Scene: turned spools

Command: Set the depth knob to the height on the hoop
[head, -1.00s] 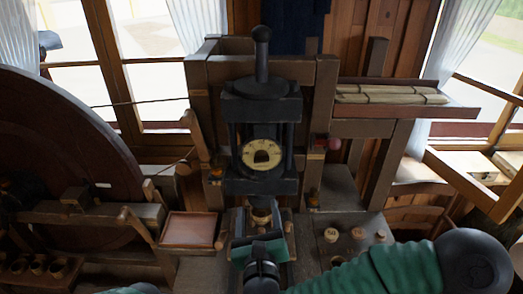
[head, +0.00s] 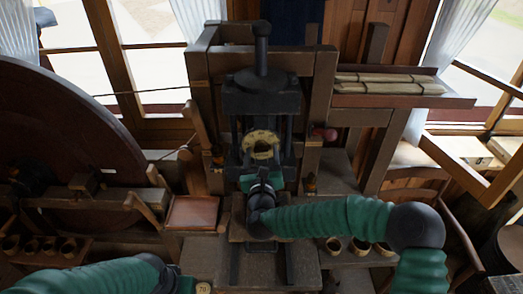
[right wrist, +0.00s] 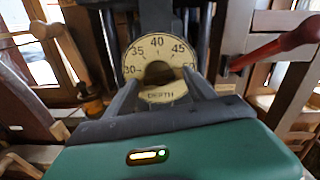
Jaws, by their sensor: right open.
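The depth dial (head: 262,136) is a cream ring on the front of the black press. In the right wrist view the dial (right wrist: 135,54) reads 30, 35, 40, 45 and 50 over the word DEPTH. A dark rounded knob (right wrist: 158,72) shows at its centre; its setting is unclear. My right gripper (head: 262,174) is open just in front of the dial, with its fingers either side of the dial's lower middle in the wrist view. My left gripper (head: 178,284) is at the bottom left, its jaws unclear. A round piece marked 70 (head: 203,288) shows beside it. I cannot make out a hoop.
A large dark wheel (head: 70,150) stands at the left, with a reddish tray (head: 193,212) beside the press. A red-knobbed lever (right wrist: 280,48) juts in at the right of the dial. Several small cups (head: 333,245) stand at the right.

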